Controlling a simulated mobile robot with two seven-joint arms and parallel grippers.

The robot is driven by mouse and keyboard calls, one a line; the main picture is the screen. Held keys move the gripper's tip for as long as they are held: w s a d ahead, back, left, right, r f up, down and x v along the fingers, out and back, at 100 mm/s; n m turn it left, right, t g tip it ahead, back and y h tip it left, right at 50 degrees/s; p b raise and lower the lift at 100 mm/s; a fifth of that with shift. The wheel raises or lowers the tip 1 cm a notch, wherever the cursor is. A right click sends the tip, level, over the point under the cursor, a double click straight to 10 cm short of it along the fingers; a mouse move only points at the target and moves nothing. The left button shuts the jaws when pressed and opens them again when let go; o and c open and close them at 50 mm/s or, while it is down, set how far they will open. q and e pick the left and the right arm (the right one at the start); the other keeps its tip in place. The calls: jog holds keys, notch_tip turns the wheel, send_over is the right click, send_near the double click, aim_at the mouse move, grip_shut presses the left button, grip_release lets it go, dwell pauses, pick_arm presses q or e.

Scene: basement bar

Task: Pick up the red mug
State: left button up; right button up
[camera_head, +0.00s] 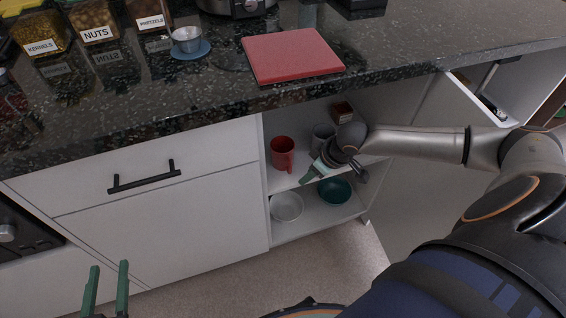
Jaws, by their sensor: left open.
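The red mug (282,152) stands upright on the upper shelf of the open cabinet, its handle low on its front right side. My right gripper (310,176) reaches in from the right, in front of the shelf, to the right of the mug and slightly below it. A gap shows between its green fingertip and the mug. Its fingers overlap from this angle, so its opening is hidden. My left gripper (107,288) is at the lower left, well away from the mug, with its two green fingers apart and nothing between them.
A grey mug (322,137) and a small box (342,112) are on the same shelf, near my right wrist. A white bowl (286,207) and a teal bowl (335,190) are on the shelf below. The countertop (215,92) overhangs.

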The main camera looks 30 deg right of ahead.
aim_at(277, 153)
jog(key=w+b, duration=0.1)
jog(key=w, duration=0.5)
jog(key=shift+b, duration=0.35)
jog(key=w, duration=0.2)
jog(key=w+a+b, duration=0.1)
jog(key=w, duration=0.1)
jog(key=w+f+b, duration=0.1)
jog(key=f, duration=0.1)
jog(key=w+f+b, duration=0.1)
jog(key=w, duration=0.1)
jog(key=shift+a+f, duration=0.4)
jog(key=shift+w+f, duration=0.2)
jog(key=shift+f, duration=0.2)
pick_arm(q)
jog(key=s+r+m+t+h, duration=0.2)
jog(key=r+m+h, duration=0.1)
jog(key=r, duration=0.4)
jog(key=s+d+r+m+t+h, duration=0.1)
jog(key=s+r+m+t+h, duration=0.1)
jog(key=r, duration=0.5)
jog(key=s+d+r+m+t+h, duration=0.1)
jog(key=s+r+m+t+h, duration=0.1)
jog(key=r+h, duration=0.4)
jog(key=shift+s+r+m+t, duration=0.3)
jog(key=shift+r+m+t, duration=0.1)
jog(key=shift+r+m, duration=0.5)
pick_arm(e)
jog(key=shift+c, duration=0.3)
grip_shut()
